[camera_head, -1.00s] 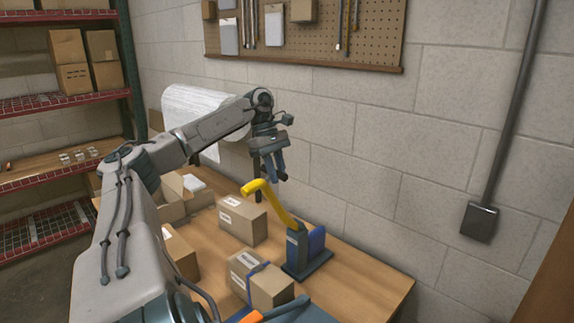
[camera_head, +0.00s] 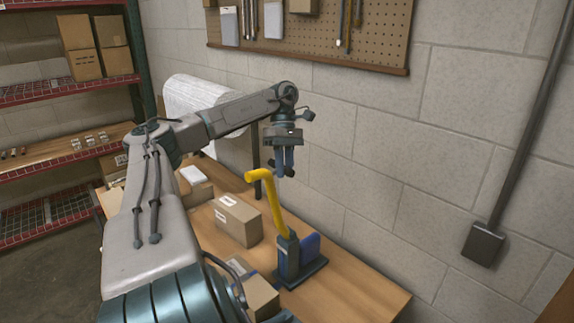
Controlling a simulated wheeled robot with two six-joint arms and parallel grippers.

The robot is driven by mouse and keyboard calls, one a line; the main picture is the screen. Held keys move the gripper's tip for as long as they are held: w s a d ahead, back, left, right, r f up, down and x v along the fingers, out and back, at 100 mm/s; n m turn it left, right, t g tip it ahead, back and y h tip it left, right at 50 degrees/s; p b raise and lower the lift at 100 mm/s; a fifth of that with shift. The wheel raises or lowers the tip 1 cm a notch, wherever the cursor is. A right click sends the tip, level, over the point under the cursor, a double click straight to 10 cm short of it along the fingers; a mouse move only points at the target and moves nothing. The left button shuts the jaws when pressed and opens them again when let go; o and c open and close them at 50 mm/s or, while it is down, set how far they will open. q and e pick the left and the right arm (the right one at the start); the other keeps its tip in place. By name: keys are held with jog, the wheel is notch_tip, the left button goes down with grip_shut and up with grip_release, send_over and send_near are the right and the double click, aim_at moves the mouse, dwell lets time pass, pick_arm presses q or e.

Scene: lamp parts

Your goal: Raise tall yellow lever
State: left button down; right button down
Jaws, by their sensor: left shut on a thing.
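The tall yellow lever (camera_head: 273,200) rises from a small dark blue-grey stand (camera_head: 298,262) on the table. It stands steep, leaning slightly left, and its bent top end points left. My left gripper (camera_head: 285,170) reaches down from above at the lever's upper bend. Its blue-grey fingers are shut on the lever; the exact contact is hard to see. My right gripper is not in view.
A closed cardboard box (camera_head: 238,220) stands left of the lever's stand. Another box (camera_head: 262,295) is partly hidden by my left arm. The wooden table (camera_head: 355,292) is clear at the front right. A block wall stands close behind.

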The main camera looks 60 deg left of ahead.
pick_arm(q)
jog(key=shift+f, duration=0.35)
jog(key=c, duration=1.4)
grip_release()
jog(key=shift+c, duration=0.2)
jog(key=shift+o, duration=0.7)
jog(key=shift+w+a+f, duration=0.1)
jog(key=shift+w, duration=0.25)
jog(key=shift+r, duration=0.2)
